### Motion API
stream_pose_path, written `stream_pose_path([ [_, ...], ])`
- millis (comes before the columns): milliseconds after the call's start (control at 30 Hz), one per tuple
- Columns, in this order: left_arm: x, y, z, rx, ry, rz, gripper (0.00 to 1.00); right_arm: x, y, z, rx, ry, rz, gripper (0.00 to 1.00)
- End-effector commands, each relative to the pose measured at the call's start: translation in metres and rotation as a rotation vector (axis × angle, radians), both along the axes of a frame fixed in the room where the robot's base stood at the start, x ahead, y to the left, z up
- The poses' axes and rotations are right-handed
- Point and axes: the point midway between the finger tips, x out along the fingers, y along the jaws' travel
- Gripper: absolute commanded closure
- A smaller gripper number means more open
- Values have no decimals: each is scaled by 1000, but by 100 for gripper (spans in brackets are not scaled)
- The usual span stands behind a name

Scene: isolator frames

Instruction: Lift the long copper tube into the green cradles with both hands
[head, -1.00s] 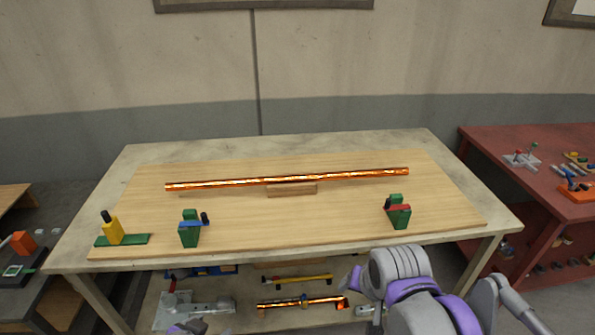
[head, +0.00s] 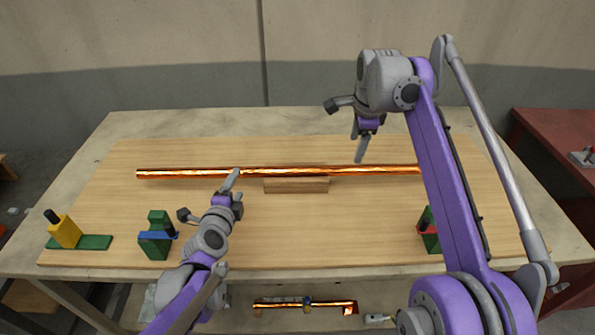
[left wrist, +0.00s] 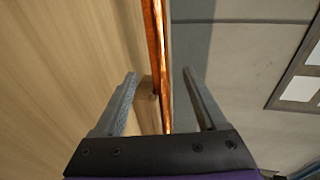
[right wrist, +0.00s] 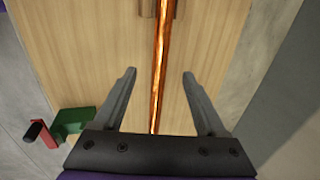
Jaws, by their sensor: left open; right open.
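The long copper tube (head: 290,170) lies level across the back of the board, over a wooden block (head: 297,187). A green cradle with a blue part (head: 156,247) stands at the front left. A green cradle with a red part (head: 429,243) stands at the front right, partly behind my right arm. My left gripper (head: 234,183) is open near the tube, left of the block; in the left wrist view the tube (left wrist: 157,50) runs between its fingers. My right gripper (head: 359,148) is open above the tube's right part; in the right wrist view the tube (right wrist: 160,65) runs between its fingers.
A yellow block on a green base (head: 66,232) stands at the board's front left corner. The board (head: 300,230) is clear between the two cradles. A red table (head: 555,135) stands to the right. A shelf below the table holds another copper-coloured piece (head: 305,305).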

Motion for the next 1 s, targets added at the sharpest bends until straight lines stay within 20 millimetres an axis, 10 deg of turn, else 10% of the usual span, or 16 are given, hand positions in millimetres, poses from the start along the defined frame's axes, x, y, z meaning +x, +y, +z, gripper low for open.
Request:
stream_pose_path([
  [467, 6, -1, -2, 0, 1, -1, 26, 2, 0, -8, -1, 0, 2, 26],
  [1000, 63, -7, -17, 1, 1, -2, 26, 25, 0, -92, -1, 0, 2, 26],
])
